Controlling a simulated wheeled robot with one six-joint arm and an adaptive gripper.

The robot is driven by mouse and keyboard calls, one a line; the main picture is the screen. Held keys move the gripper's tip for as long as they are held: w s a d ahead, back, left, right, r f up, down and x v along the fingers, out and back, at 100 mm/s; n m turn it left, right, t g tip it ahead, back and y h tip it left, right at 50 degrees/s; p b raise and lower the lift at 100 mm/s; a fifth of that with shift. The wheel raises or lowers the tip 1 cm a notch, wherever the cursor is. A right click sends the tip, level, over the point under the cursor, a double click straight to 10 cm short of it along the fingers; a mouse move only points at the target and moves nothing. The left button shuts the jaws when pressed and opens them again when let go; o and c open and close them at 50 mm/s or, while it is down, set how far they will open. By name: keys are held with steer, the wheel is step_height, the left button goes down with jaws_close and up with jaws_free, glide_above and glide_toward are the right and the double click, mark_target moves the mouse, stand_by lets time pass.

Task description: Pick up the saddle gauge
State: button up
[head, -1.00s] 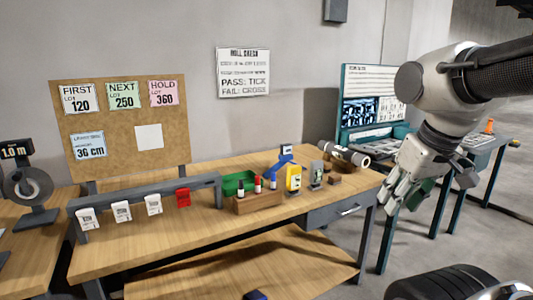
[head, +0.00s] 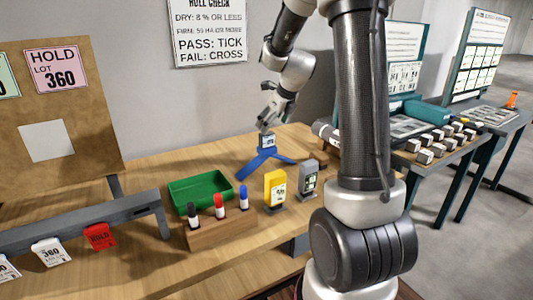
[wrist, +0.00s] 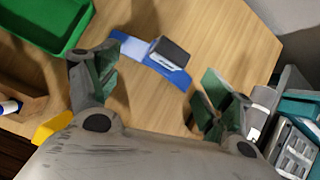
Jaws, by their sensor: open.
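The saddle gauge (head: 263,160) is blue with spread legs and a small dark-framed display on top. It stands on the wooden bench (head: 155,168) behind the yellow device. In the wrist view the gauge (wrist: 133,48) is a blue band with a dark block on it, lying ahead of and between my spread fingers. My gripper (head: 268,120) is directly above the display in the head view; whether it touches cannot be told. In the wrist view my gripper (wrist: 155,92) is open with nothing between its fingertips.
A green tray (head: 200,190), a wooden marker holder (head: 215,234), a yellow device (head: 275,188) and a grey device (head: 308,180) stand in front of the gauge. A roll (head: 325,132) lies to its right, partly hidden by my arm. Bare wood surrounds the gauge.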

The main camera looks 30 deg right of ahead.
mark_target(269, 134)
steer(key=w+d+f+m, duration=0.2)
steer(key=w+f+m, duration=0.1)
steer(key=shift+f, duration=0.2)
steer(key=x, duration=0.6)
steer(key=shift+w+a+f, duration=0.1)
steer(key=shift+a+f, duration=0.15)
steer(key=shift+f, duration=0.15)
steer(key=shift+r, duration=0.1)
jaws_close()
